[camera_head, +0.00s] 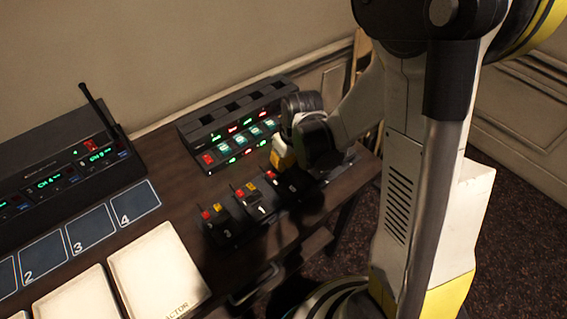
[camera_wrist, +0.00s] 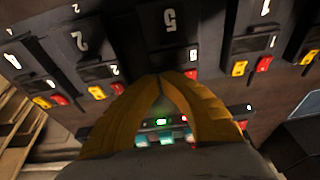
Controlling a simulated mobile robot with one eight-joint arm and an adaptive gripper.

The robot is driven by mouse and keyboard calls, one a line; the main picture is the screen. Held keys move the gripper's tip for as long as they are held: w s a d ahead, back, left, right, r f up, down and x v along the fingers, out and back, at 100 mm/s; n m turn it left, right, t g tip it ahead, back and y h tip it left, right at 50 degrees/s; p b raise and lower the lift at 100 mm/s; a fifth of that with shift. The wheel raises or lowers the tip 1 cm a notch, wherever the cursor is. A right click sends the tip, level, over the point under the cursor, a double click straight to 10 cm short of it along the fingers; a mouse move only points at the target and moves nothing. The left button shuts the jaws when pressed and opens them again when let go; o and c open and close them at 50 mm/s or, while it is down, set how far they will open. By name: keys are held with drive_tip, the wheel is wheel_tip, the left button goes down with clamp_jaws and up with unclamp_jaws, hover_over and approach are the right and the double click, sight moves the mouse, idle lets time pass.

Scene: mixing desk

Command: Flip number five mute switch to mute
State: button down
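The black number five switch unit (camera_wrist: 168,25) is at the top centre of the wrist view, its white 5 appearing upside down. A bit of a red and yellow switch (camera_wrist: 190,74) shows beside my fingertips; the rest is hidden behind them. My gripper (camera_wrist: 159,76) has its two yellow fingers meeting at the tips, with nothing visible between them. The tips overlap the unit's lower edge; I cannot tell if they touch it.
Neighbouring units, numbered 2 (camera_wrist: 82,42) and 1 (camera_wrist: 262,10), flank number five closely with red and yellow switches. A charger-like rack (camera_head: 195,128) with lit displays stands behind. A radio receiver (camera_head: 60,165) with an antenna and white cards (camera_head: 155,265) are left.

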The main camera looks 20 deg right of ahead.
sight(292, 176)
idle(0.3)
drive_tip(key=shift+w+a, duration=0.25)
drive_tip(key=shift+w, duration=0.5)
drive_tip(key=shift+r, duration=0.1)
drive_tip(key=shift+r+p, duration=0.25)
drive_tip(key=shift+p, duration=0.2)
drive_tip(key=p+v, duration=0.3)
drive_tip(key=v, duration=0.2)
drive_tip(key=shift+w, duration=0.15)
drive_tip(key=s+d+r+p, duration=0.1)
drive_tip(key=s+r+p, duration=0.2)
drive_tip(key=r, duration=0.4)
drive_tip(key=shift+s+r, duration=0.2)
drive_tip(key=shift+s, duration=0.35)
